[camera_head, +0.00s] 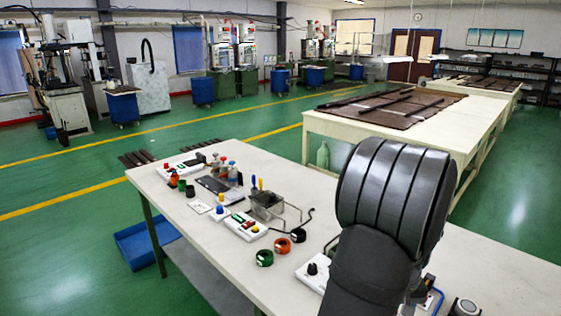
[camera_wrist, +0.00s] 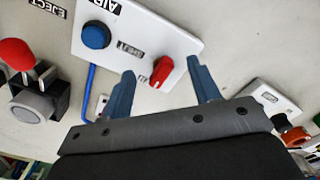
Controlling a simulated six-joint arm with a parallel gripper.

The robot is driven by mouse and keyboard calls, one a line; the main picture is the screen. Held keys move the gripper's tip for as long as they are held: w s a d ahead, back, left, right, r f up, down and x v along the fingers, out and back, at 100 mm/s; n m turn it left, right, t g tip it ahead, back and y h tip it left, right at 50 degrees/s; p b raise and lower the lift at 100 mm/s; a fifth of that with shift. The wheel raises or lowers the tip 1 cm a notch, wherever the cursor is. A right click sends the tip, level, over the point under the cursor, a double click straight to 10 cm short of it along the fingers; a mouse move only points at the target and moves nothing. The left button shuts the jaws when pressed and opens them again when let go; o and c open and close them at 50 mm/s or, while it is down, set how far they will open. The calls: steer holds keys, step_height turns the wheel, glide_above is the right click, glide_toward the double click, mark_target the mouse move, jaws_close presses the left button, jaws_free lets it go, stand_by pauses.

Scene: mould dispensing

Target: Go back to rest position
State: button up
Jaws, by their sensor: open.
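My gripper (camera_wrist: 160,66) is open in the wrist view, with its two blue fingers apart and nothing held between them. A red knob (camera_wrist: 164,72) on a white control box (camera_wrist: 150,30) shows between the fingertips; I cannot tell whether they touch it. A blue button (camera_wrist: 96,36) is on the same box, with a label reading AIR beside it. In the head view my dark arm reaches over the white table (camera_head: 235,150), and the gripper itself is hidden behind it.
A red button (camera_wrist: 16,54) and a grey round button (camera_wrist: 32,106) stand left in the wrist view. A white box (camera_wrist: 262,100) is right. In the head view, a green ring (camera_head: 264,258), an orange ring (camera_head: 282,245) and a metal fixture (camera_head: 266,204) crowd the table.

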steer(key=m, duration=0.3)
steer(key=shift+a+m, duration=0.1)
steer(key=shift+m, duration=2.2)
